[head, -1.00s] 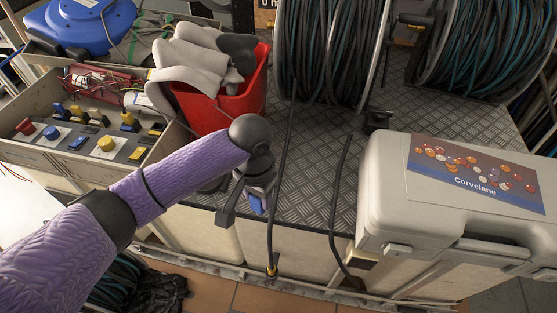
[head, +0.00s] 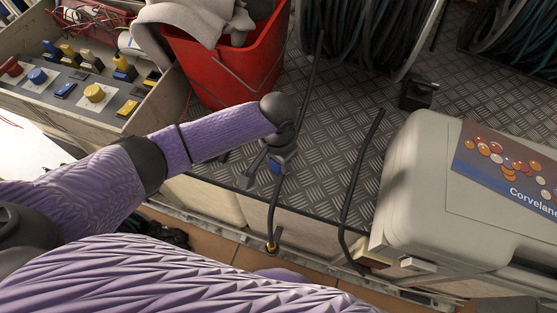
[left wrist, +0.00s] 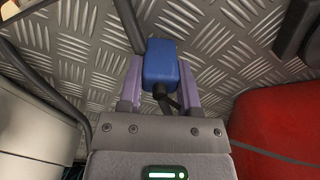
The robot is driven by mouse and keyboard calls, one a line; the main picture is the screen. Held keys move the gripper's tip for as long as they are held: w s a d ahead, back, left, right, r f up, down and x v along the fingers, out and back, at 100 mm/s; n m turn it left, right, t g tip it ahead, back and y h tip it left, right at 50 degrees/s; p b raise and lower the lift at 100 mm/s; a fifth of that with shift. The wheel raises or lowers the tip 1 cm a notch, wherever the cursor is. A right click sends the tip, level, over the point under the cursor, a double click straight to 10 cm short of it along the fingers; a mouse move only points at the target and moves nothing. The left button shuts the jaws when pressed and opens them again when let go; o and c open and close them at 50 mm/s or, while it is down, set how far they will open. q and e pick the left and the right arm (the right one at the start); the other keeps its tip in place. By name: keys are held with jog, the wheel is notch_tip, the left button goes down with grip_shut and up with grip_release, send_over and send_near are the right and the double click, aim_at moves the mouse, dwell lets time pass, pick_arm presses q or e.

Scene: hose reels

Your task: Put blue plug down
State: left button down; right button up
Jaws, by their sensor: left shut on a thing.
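The blue plug (head: 277,166) is held in my left gripper (head: 264,168), above the front part of the diamond-plate worktop. In the left wrist view the blue plug (left wrist: 161,62) sits between the two purple fingers of my left gripper (left wrist: 160,78), which is shut on it. A dark cable comes out of the plug's near end. The metal plate lies behind the plug in that view; I cannot tell whether the two touch. My right gripper is out of view.
Black hose ends (head: 358,180) hang over the worktop's front edge. A pale case (head: 425,190) stands at right, a control box (head: 85,88) at left.

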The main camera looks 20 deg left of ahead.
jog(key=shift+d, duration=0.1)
pick_arm(q)
jog(key=shift+c, duration=2.1)
grip_release()
jog(key=shift+o, duration=0.7)
notch_tip(320, 180, up, 12)
jog(key=p, duration=0.6)
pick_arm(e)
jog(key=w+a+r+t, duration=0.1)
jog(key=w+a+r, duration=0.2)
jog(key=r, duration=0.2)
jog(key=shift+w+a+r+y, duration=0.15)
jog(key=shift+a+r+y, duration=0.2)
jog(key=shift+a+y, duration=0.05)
pick_arm(q)
jog(key=shift+r, duration=0.1)
